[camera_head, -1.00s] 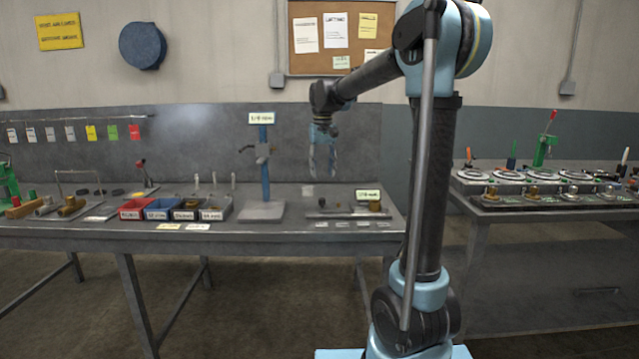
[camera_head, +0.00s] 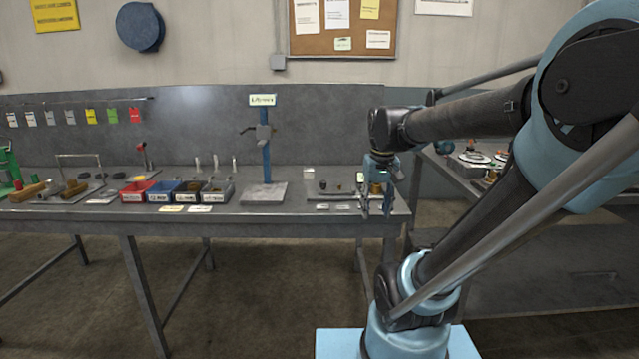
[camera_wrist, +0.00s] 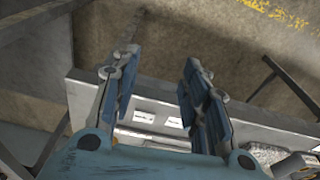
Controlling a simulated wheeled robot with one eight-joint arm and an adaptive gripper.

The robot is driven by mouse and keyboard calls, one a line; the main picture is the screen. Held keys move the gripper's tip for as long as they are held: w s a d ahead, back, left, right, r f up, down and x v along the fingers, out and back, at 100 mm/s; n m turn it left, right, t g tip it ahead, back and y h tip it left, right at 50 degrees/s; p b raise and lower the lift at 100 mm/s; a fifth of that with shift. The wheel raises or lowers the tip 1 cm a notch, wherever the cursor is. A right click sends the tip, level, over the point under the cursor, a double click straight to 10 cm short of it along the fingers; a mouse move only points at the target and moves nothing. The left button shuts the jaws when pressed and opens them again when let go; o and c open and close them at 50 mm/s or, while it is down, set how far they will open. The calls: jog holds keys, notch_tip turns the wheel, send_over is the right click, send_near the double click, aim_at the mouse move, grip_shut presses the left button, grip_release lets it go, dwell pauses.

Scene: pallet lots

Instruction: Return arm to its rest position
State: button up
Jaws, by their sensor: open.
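My gripper (camera_head: 376,205) hangs with its fingers down at the front right corner of the grey workbench (camera_head: 330,226) in the head view. In the wrist view my gripper (camera_wrist: 155,85) shows its two blue-padded fingers apart, with nothing between them but the bench edge and floor beyond. My arm reaches in from the right of the head view, leaning right from its light-blue base. The gripper partly hides the right end of the bench-top tray.
The bench carries a blue post stand (camera_head: 266,160), a red bin (camera_head: 137,192), a blue bin (camera_head: 162,192) and a tray with small parts (camera_head: 325,188). A second bench (camera_head: 455,175) stands behind my arm. Open floor (camera_head: 250,290) lies in front.

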jog(key=s+d+f, duration=0.3)
jog(key=s+f, duration=0.7)
jog(key=f, duration=0.1)
jog(key=shift+s+f+m+t, duration=0.15)
jog(key=shift+m+t, duration=0.25)
jog(key=shift+d, duration=0.1)
jog(key=shift+w+f, duration=0.2)
jog(key=shift+w, duration=0.25)
